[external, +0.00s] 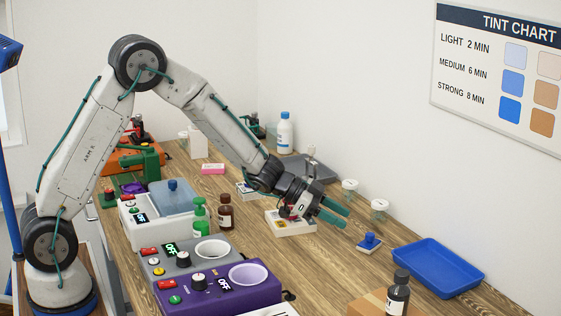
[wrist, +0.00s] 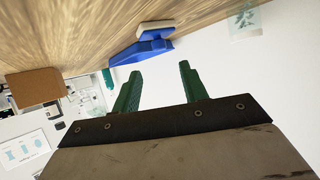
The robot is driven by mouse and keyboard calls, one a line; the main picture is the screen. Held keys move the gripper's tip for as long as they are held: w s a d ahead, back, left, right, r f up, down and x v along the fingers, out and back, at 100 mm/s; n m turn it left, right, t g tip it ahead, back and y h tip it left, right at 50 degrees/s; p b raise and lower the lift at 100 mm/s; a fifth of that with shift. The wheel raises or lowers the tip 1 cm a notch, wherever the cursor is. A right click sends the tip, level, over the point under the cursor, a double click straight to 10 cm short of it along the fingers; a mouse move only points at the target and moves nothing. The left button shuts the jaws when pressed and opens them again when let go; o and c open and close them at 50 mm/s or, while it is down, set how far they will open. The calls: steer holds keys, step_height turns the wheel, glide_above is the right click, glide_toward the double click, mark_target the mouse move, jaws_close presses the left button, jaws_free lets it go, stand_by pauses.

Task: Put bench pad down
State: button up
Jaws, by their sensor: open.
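A small pad with a blue knob and pale base (external: 369,243), which looks like the bench pad, rests upright on the wooden bench (external: 330,268). In the wrist view, this blue and beige block (wrist: 155,33) lies beyond the fingertips, apart from them. My gripper (external: 340,212) has green fingers and hangs above the bench, up and left of the pad. In the wrist view my gripper (wrist: 160,70) is open, with nothing between its fingers.
A blue tray (external: 437,268) lies right of the pad, near a dark bottle (external: 398,293) and cardboard box (external: 366,304). Two lidded jars (external: 349,190) (external: 379,210) stand along the wall. A white box (external: 290,223) sits below my gripper. Purple and grey warmers (external: 225,292) fill the front left.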

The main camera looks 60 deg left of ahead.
steer(key=shift+v, duration=1.1)
steer(key=s+a+r+n+y, duration=0.6)
steer(key=s+a+r+y, duration=0.3)
steer(key=s+a+r, duration=0.35)
steer(key=s+d+n+g, duration=0.1)
steer(key=s+g, duration=0.3)
steer(key=s, duration=1.4)
steer(key=s+d+n+g+h, duration=0.1)
steer(key=s+d+g, duration=0.2)
steer(key=s, duration=1.5)
steer(key=shift+s+f+g, duration=0.15)
steer(key=shift+g, duration=0.55)
steer(key=shift+d, duration=0.1)
